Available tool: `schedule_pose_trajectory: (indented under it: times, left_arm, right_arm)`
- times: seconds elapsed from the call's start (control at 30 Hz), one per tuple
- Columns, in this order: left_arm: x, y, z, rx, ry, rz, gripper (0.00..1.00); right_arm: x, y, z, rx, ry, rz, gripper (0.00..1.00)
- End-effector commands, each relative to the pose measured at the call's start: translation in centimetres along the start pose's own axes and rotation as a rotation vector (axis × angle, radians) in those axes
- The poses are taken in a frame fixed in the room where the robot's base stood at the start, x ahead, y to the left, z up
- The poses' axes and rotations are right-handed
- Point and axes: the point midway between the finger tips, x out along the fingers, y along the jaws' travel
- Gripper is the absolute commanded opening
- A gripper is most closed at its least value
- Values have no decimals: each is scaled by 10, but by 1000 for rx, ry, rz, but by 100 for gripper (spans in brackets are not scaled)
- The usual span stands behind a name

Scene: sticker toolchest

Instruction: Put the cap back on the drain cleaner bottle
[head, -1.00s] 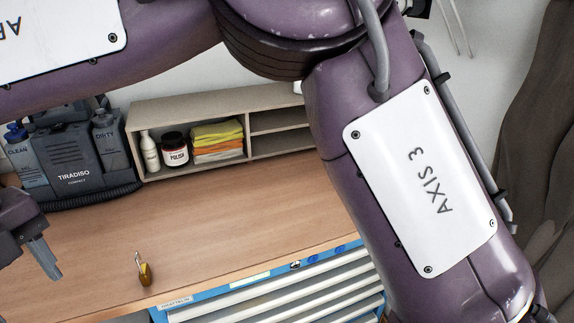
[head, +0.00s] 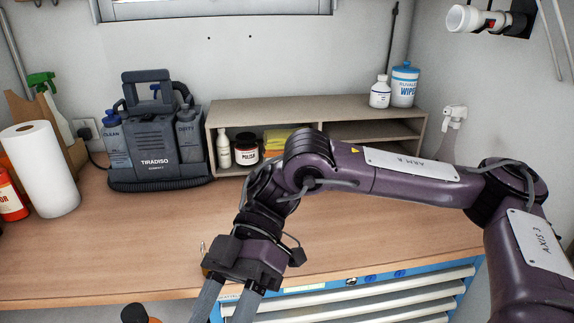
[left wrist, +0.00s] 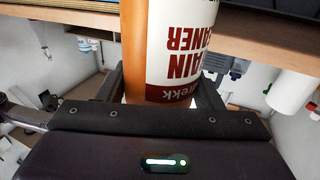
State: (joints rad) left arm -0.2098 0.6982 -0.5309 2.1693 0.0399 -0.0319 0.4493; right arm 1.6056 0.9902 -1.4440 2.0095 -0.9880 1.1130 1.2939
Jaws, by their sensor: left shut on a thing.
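The drain cleaner bottle (left wrist: 172,50) fills the middle of the left wrist view, orange with a white and dark red label. My left gripper (left wrist: 160,95) is shut around it, one finger on each side. In the head view only the orange and black top of the bottle (head: 140,313) shows at the bottom edge; I cannot tell whether the black part is a cap or the opening. My right gripper (head: 227,305) points down, right of the bottle top. Its fingers are apart, but their tips are cut off, so anything between them is hidden. No loose cap is visible.
A grey Tiradiso machine (head: 155,150), shelf (head: 345,112) and paper roll (head: 40,170) stand along the back. Blue drawers (head: 370,290) are below.

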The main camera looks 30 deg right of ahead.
Motion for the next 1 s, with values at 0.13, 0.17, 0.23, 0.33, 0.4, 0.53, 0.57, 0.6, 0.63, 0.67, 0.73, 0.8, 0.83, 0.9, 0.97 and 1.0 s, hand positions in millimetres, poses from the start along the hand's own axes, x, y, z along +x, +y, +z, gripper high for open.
schedule_pose_trajectory:
  times: [0.13,0.17,0.23,0.33,0.4,0.53,0.57,0.6,0.63,0.67,0.73,0.8,0.83,0.9,0.97,1.0]
  left_arm:
    - [0,0,-3,1,6,0,0]
    - [0,0,-3,1,6,0,0]
    - [0,0,-3,1,6,0,0]
    - [0,0,-3,1,6,0,0]
    - [0,0,-3,1,6,0,0]
    - [0,0,-3,1,6,0,0]
    - [0,0,-3,1,6,0,0]
    - [0,0,-3,1,6,0,0]
    - [0,0,-3,1,6,0,0]
    - [0,0,-3,1,6,0,0]
    - [0,0,-3,1,6,0,0]
    - [0,0,-3,1,6,0,0]
    - [0,0,-3,1,6,0,0]
    - [0,0,-3,1,6,0,0]
    - [0,0,-3,1,6,0,0]
    - [0,0,-3,1,6,0,0]
  right_arm:
    - [-11,-25,33,359,107,18,56]
    - [-12,-30,39,435,125,22,56]
    - [-14,-40,55,612,163,29,56]
    - [-15,-46,77,830,214,45,56]
    - [-14,-42,91,932,251,63,56]
    - [-13,-14,120,1016,330,115,56]
    - [-12,-5,128,1020,349,133,56]
    - [-11,8,140,1021,374,158,56]
    - [-9,18,149,1019,393,178,56]
    - [-7,28,160,1017,410,201,56]
    - [-2,50,186,1011,447,260,56]
    - [6,71,216,1010,474,325,56]
    - [10,79,229,1012,483,354,56]
    - [21,95,264,1022,496,425,56]
    - [32,105,296,1034,497,487,56]
    - [40,111,319,1044,494,530,56]
